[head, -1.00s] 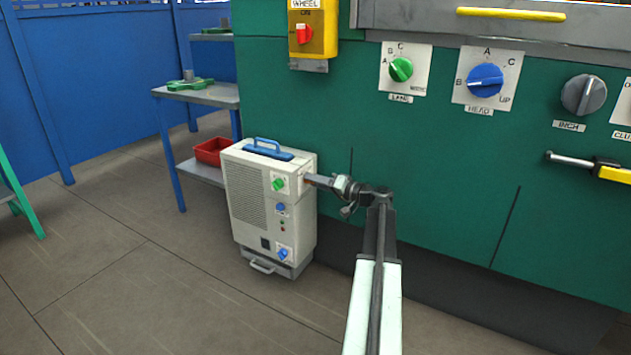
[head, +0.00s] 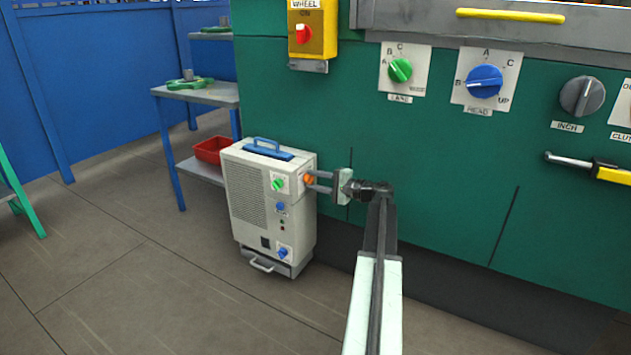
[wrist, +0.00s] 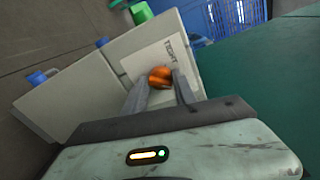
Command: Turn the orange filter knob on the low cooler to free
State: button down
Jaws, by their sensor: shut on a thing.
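The low cooler (head: 246,205) is a pale box on the floor against the green machine, with a blue handle on top. In the wrist view the orange knob (wrist: 160,77) lies between the two grey fingertips (wrist: 161,80). A label beside it reads "TIGHT". The rest of the knob's plate is partly hidden by the fingers.
A green knob (head: 278,184) is just left of the orange one, with blue knobs (head: 281,207) lower down. A red tray (head: 211,150) sits on a shelf behind the cooler. The green machine wall (head: 440,190) stands close behind my arm.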

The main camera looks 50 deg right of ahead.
jog(key=shift+m, duration=0.6)
jog(key=shift+d+r, duration=0.1)
jog(key=c, duration=1)
grip_release()
jog(key=shift+c, duration=0.2)
jog(key=v, duration=0.7)
jog(key=shift+s+p, duration=0.3)
jog(key=shift+s, duration=0.05)
jog(key=shift+d, duration=0.15)
